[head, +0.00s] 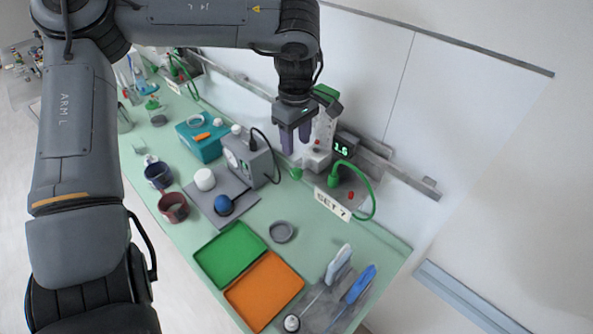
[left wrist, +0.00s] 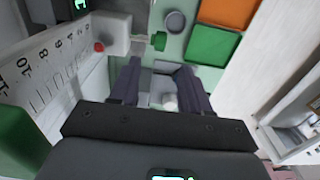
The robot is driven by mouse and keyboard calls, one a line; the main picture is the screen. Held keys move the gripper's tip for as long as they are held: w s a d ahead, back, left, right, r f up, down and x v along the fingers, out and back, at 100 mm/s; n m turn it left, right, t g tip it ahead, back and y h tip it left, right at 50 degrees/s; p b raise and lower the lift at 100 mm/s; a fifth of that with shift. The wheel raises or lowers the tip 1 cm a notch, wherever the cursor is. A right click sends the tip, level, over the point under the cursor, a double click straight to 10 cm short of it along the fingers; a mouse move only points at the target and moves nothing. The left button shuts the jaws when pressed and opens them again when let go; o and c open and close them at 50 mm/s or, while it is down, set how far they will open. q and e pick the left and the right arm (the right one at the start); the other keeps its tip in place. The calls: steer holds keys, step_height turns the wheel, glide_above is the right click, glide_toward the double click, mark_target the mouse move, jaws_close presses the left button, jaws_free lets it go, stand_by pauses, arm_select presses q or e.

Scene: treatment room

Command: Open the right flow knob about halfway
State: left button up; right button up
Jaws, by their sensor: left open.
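A white flowmeter (head: 321,135) stands against the wall rail, beside a green-digit display reading 1.6 (head: 344,147). A small green knob (head: 295,173) sits at its lower front. In the left wrist view the knob (left wrist: 159,41) juts from a white block with a red button, beyond my fingertips. A scale with numbers (left wrist: 45,65) runs up the meter. My left gripper (head: 296,145) hangs above the knob, open, with its fingers apart and nothing visible between them. It also shows in the left wrist view (left wrist: 158,72). My right gripper is not in view.
A SET 7 card (head: 332,203) and a looped green tube (head: 368,190) are right of the meter. A grey device (head: 248,158) stands close on the left. Green (head: 230,250) and orange (head: 264,291) trays lie in front. Another green-tubed unit is farther along the rail.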

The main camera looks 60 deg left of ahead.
mark_target(296, 170)
arm_select(q)
step_height(296, 170, down, 10)
steer(key=shift+r, duration=0.1)
stand_by(0.4)
jaws_close()
